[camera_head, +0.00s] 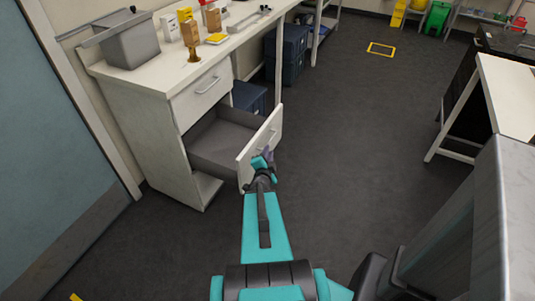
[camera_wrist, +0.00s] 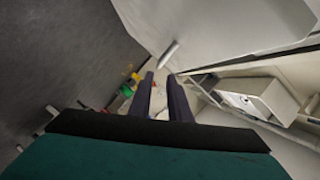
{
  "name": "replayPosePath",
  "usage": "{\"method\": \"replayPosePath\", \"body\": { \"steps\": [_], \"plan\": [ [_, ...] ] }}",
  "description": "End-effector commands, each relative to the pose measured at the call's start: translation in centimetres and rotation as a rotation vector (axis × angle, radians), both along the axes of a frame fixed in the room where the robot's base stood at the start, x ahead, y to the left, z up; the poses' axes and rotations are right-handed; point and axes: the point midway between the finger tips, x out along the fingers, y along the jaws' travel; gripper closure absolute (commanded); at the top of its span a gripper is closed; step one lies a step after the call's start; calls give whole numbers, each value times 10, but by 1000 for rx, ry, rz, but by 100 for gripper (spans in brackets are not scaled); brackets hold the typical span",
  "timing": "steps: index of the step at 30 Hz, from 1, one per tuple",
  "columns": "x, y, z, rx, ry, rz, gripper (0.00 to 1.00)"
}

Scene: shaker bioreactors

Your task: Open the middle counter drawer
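The white counter (camera_head: 150,95) has a shut top drawer (camera_head: 203,92) with a bar handle. Below it, the middle drawer (camera_head: 225,132) is pulled well out, showing its empty grey inside. My gripper (camera_head: 266,160) is at the outer face of the drawer front (camera_head: 262,143). In the wrist view, the two dark fingers (camera_wrist: 160,76) are apart with a gap between them. The pale drawer handle (camera_wrist: 168,55) shows just beyond the fingertips, near the white drawer front (camera_wrist: 225,22). I cannot tell whether the fingers touch the handle.
A grey bin (camera_head: 130,45), brown bottles (camera_head: 190,35) and small boxes stand on the counter top. Blue crates (camera_head: 285,55) are under the bench beyond. A white table (camera_head: 510,95) stands at the right. The dark floor (camera_head: 350,130) between is clear.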

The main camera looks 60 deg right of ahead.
Motion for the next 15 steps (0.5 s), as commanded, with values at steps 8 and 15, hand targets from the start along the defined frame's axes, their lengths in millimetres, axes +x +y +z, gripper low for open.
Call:
{"method": "replayPosePath", "body": {
  "steps": [8,15],
  "plan": [
    [-5,13,6,1,1,-1,83],
    [-9,21,7,-1,0,-1,83]
  ]
}}
